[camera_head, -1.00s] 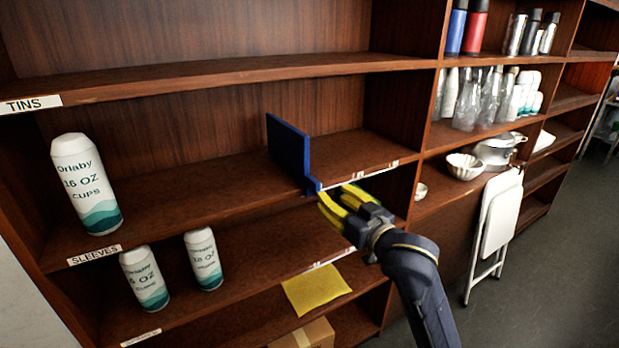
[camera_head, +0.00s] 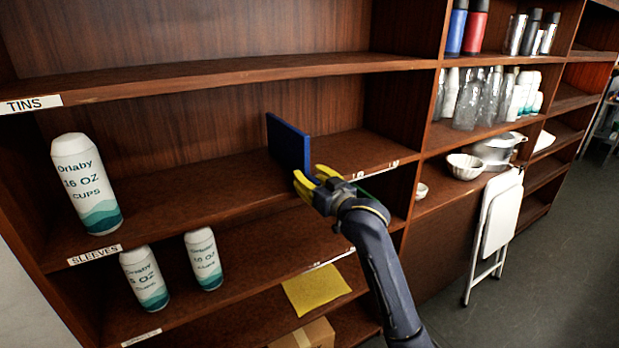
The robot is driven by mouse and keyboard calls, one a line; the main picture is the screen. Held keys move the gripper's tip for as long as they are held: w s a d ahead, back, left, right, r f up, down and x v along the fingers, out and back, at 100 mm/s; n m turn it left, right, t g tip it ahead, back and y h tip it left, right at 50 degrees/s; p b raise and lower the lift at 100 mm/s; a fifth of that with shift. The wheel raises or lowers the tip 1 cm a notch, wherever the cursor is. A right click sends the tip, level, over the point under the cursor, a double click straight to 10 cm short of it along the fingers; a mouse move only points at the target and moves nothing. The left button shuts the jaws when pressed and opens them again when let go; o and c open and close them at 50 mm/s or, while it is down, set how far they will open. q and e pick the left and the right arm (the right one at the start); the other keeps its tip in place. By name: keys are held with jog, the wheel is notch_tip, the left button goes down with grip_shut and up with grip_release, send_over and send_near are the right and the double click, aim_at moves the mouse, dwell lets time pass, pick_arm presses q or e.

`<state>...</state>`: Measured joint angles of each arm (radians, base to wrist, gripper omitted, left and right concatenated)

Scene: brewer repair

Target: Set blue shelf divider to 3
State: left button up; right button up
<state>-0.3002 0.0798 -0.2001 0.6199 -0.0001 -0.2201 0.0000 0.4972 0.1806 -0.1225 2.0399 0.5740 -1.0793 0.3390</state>
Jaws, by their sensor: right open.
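The blue shelf divider (camera_head: 288,143) stands upright on the middle shelf (camera_head: 200,193), right of that shelf's centre. My right gripper (camera_head: 308,179), with yellow fingers, is open at the divider's lower front corner, at the shelf's front edge. The fingers hide the divider's front foot, and I cannot tell whether they touch it. A pale marked strip (camera_head: 382,169) runs along the shelf edge to the right of the gripper; its marks are too small to read surely, and the gripper covers part of it. My left gripper is not in view.
A large white cup tube (camera_head: 86,185) stands at the left of the same shelf, above the SLEEVES label (camera_head: 95,254). Two smaller tubes (camera_head: 145,278) (camera_head: 204,259) and a yellow cloth (camera_head: 316,287) are below. The shelf between tube and divider is clear.

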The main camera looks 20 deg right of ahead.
jog(key=c, duration=0.8)
grip_shut()
jog(key=shift+f, duration=0.1)
